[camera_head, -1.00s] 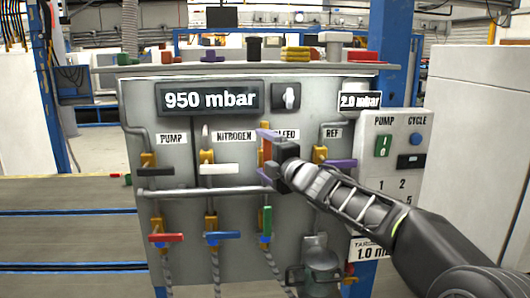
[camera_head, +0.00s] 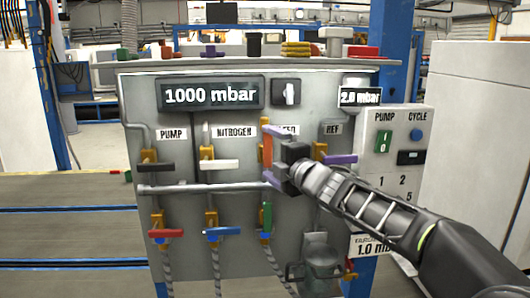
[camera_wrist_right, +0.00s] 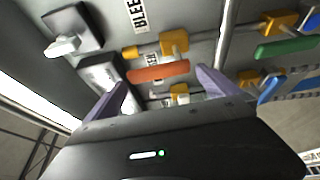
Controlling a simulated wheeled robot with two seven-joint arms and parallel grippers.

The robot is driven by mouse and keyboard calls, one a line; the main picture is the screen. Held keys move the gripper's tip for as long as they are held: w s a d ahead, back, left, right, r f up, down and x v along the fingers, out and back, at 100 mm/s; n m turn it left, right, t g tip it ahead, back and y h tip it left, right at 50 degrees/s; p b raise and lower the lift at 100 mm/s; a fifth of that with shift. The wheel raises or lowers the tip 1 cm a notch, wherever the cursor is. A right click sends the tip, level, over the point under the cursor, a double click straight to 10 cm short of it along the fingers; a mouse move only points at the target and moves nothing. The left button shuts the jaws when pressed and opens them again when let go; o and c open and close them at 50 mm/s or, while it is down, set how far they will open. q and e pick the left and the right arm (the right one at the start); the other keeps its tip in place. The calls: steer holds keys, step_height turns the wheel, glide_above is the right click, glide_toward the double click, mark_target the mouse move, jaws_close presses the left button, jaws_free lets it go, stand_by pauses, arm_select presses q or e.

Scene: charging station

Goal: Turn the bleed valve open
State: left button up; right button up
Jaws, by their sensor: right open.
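The bleed valve's orange handle (camera_head: 267,150) stands upright on the panel, under the partly covered BLEED label (camera_head: 289,131). It also shows in the right wrist view (camera_wrist_right: 158,72), lying between the two purple fingers. My right gripper (camera_head: 270,155) is open in front of this handle, with one finger towards its upper end and one towards its lower end. In the right wrist view, a gap shows between each finger and the handle. The gripper hides part of the valve body in the head view. My left gripper is not in view.
The display (camera_head: 210,94) reads 1000 mbar. Close by are the white nitrogen handle (camera_head: 219,165), the purple REF handle (camera_head: 340,159) and the upright green handle (camera_head: 266,217). A horizontal pipe (camera_head: 200,189) runs below the upper valves. A button box (camera_head: 394,145) stands right of the panel.

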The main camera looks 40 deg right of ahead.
steer(key=s, duration=0.4)
steer(key=shift+a, duration=0.25)
